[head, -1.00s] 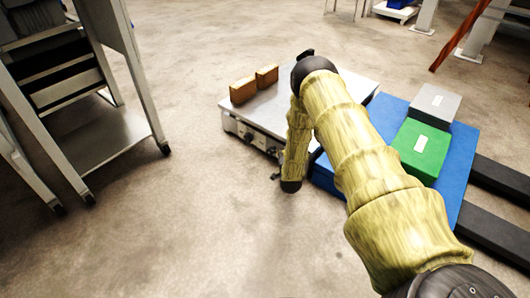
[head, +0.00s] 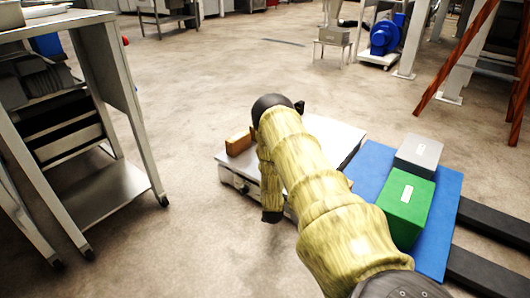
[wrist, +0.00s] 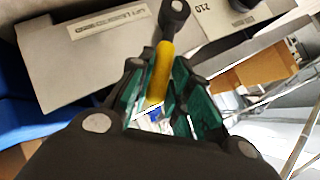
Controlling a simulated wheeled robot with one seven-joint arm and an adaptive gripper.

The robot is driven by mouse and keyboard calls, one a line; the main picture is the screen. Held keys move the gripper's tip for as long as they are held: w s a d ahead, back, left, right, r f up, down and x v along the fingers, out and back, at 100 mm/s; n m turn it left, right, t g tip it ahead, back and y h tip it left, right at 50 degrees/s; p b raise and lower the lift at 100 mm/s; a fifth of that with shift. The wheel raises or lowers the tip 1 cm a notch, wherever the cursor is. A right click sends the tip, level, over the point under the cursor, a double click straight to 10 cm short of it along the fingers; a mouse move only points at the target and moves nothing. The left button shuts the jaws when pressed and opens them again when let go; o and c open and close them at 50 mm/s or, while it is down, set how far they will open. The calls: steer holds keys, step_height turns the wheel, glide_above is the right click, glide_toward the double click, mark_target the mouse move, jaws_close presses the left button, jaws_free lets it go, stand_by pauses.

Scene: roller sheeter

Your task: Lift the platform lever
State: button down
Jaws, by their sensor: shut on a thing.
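The lever (wrist: 164,62), with a yellow grip and a dark metal eye at its top, shows in the wrist view against a grey metal panel. My gripper (wrist: 158,98), with green-padded fingers, is shut around the yellow grip. The low platform (head: 342,140) has a light metal top and stands on the floor in the head view. My arm crosses in front of its middle and hides part of its front. The lever and my fingers cannot be made out in the head view.
A wooden block (head: 239,142) sits on the platform's left. A green box (head: 405,205) and a grey box (head: 419,155) stand on a blue base (head: 445,235) to the right. A metal rack (head: 110,185) stands at the left, with open floor between.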

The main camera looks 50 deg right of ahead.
steer(key=shift+w, duration=0.1)
stand_by(0.3)
steer(key=c, duration=1.3)
jaws_free()
steer(key=v, duration=1.2)
steer(key=shift+w, duration=0.1)
